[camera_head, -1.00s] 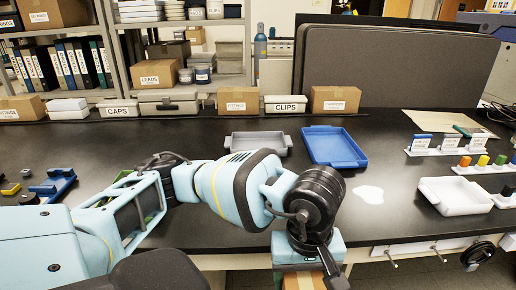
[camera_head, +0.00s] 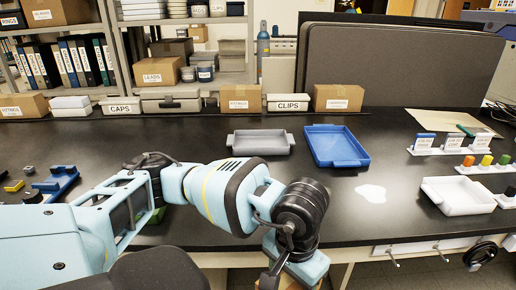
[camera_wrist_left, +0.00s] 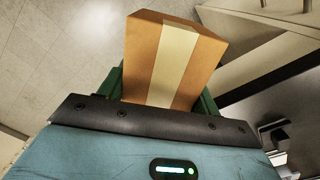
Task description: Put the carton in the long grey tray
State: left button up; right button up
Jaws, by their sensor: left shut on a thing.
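The carton (camera_wrist_left: 172,55) is a brown box with a pale tape strip, seen in the left wrist view. My left gripper (camera_wrist_left: 162,92) is shut on it, with green fingers on both its sides. Bare floor shows beyond the carton. In the head view my left gripper (camera_head: 296,268) is at the bottom, at the bench's front edge, and the carton is mostly hidden there. The long grey tray (camera_head: 261,152) lies on the black bench, farther back and slightly left of the gripper, and looks empty. My right gripper is not in view.
A blue tray (camera_head: 337,163) sits right of the grey tray. A white tray (camera_head: 458,208) is at the right, near a white patch (camera_head: 371,193) on the bench. Boxes marked CLIPS (camera_head: 288,103) and CAPS (camera_head: 121,107) line the back. Hooks hang under the front edge.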

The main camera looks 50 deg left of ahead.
aim_at(260, 145)
jog(key=l+u, duration=0.2)
jog(key=u, duration=0.2)
jog(key=i+l+u, duration=0.1)
jog(key=u, duration=0.3)
jog(key=l, duration=0.1)
